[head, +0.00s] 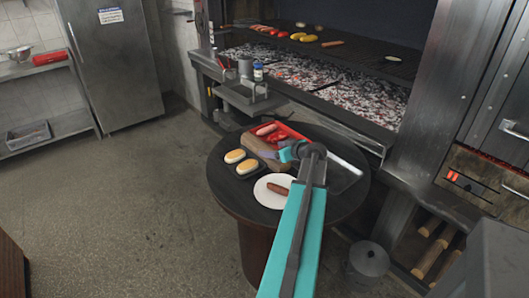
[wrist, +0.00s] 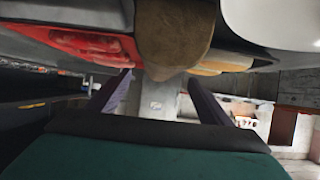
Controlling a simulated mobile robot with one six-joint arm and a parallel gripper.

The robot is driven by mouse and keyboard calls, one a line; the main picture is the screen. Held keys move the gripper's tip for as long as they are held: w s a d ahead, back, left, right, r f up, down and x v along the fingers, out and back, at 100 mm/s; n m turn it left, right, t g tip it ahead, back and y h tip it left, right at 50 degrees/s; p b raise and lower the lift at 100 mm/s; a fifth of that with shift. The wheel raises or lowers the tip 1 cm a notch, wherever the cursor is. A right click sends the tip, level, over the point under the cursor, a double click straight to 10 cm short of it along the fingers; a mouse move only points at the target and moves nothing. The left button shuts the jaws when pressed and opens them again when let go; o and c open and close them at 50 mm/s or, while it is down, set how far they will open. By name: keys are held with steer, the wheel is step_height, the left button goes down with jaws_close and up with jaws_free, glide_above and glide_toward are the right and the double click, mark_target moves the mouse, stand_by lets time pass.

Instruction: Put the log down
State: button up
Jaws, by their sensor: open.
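A brown wooden piece with a rounded end, seemingly the log (wrist: 174,38), shows in the wrist view just beyond my fingertips. In the head view, the log (head: 257,144) lies on the round dark table (head: 345,200), between a red tray (head: 292,131) and two buns (head: 241,160). My gripper (head: 270,156) is low over the table beside it. In the wrist view, my two fingers (wrist: 160,92) are spread apart with nothing gripped between them. The arm partly hides the log's near end in the head view.
A white plate (head: 268,200) with a sausage (head: 277,188) sits close to my arm on the table. The ember grill (head: 330,85) stands behind. More logs (head: 431,258) lie in a compartment at lower right, near a metal pot (head: 368,262). Floor at left is clear.

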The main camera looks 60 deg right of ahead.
mark_target(268, 147)
steer(key=p+x, duration=0.1)
steer(key=x, duration=0.2)
steer(key=shift+w+r+p, duration=0.1)
steer(key=shift+w+p, duration=0.05)
steer(key=shift+p, duration=0.25)
steer(key=shift+x, duration=0.95)
jaws_close()
steer(key=shift+r, duration=0.15)
steer(key=shift+r+b, duration=1.05)
steer(key=shift+r, duration=3.8)
